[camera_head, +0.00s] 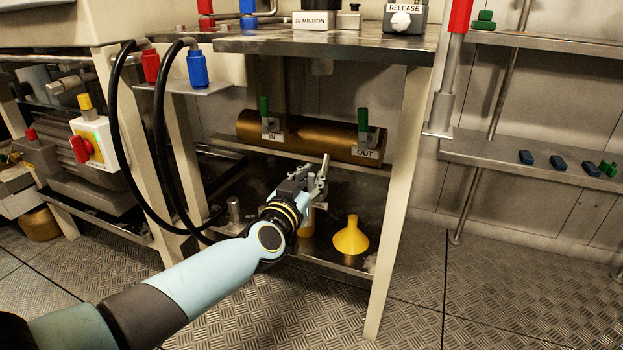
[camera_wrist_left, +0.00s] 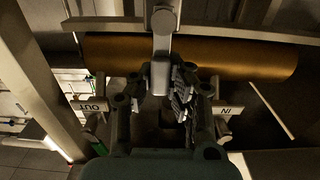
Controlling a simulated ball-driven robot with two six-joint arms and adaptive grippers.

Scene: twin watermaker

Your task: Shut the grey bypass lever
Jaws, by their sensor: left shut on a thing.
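The grey bypass lever (camera_head: 325,166) stands between the green IN and OUT handles, in front of the brass cylinder (camera_head: 300,134). Its upper end shows above my gripper. In the left wrist view the lever (camera_wrist_left: 161,50) runs down from the top edge to between my fingers. My left gripper (camera_head: 316,184) is shut on the lever; its fingers (camera_wrist_left: 160,88) sit on either side of it. The lever's base is hidden behind my gripper. My right gripper is in neither view.
A yellow funnel (camera_head: 351,238) stands on the low shelf, right of my wrist. A bench top (camera_head: 350,42) is above, with a pale leg (camera_head: 400,200) at right. Black hoses (camera_head: 160,130) hang at left.

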